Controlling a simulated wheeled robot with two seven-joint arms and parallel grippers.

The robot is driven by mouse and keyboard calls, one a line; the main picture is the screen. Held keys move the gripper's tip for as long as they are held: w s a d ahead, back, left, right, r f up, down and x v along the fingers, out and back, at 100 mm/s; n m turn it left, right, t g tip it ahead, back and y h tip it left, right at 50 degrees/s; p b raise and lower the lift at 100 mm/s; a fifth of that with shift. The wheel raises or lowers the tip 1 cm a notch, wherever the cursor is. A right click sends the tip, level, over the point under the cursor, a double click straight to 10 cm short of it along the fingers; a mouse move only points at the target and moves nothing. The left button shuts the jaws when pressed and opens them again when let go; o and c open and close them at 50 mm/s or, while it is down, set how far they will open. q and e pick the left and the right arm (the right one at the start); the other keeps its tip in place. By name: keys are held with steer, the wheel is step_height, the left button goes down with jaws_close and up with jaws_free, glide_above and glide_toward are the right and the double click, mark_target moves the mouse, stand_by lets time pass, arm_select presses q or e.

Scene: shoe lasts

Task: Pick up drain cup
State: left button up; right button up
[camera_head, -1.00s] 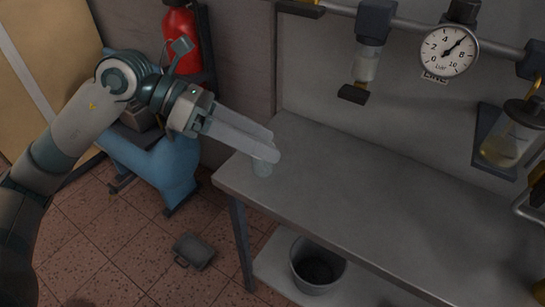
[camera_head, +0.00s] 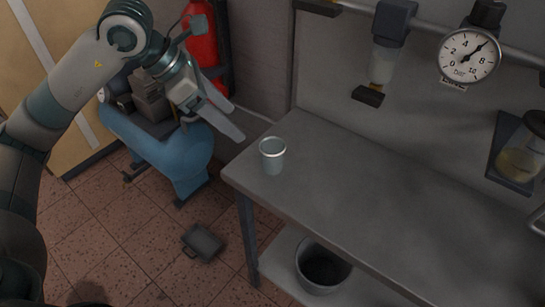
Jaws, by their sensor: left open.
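The drain cup (camera_head: 272,156) is a small, pale, translucent cup with a light rim. It stands upright on the grey metal bench (camera_head: 400,207), near its left end. My left gripper (camera_head: 237,123) is to the left of the cup and above it in the picture. Its long, pale fingers point toward the lower right. The gripper is open and empty, apart from the cup. My right gripper is not in view.
A pressure gauge (camera_head: 469,55) and a filter bowl (camera_head: 383,65) hang on the wall behind the bench. A blue compressor (camera_head: 165,150) and a red extinguisher (camera_head: 201,42) stand left. A bucket (camera_head: 321,268) sits on the lower shelf. The bench's middle is clear.

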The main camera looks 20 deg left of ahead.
arm_select(q)
steer(key=p, duration=0.2)
glide_toward(273, 151)
steer(key=shift+s+d+f, duration=0.3)
steer(key=shift+d+f, duration=0.2)
steer(key=shift+s+d+f, duration=0.3)
steer(key=shift+d+f, duration=0.25)
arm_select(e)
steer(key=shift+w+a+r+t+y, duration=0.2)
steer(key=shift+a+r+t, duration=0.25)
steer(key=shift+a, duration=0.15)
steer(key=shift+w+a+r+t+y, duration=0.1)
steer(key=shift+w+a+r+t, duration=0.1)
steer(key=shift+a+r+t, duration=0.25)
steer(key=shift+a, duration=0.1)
arm_select(q)
steer(key=shift+w+d+f+p, duration=0.15)
steer(key=shift+d+p, duration=0.05)
steer(key=shift+p, duration=0.1)
steer(key=shift+w+d+f+p, duration=0.3)
steer(key=shift+d+f+p, duration=0.25)
steer(key=shift+d, duration=0.1)
steer(key=shift+x, duration=1.05)
steer(key=shift+w+d+f+p, duration=0.15)
steer(key=shift+w+f+p, duration=0.1)
steer(key=shift+f+p, duration=0.1)
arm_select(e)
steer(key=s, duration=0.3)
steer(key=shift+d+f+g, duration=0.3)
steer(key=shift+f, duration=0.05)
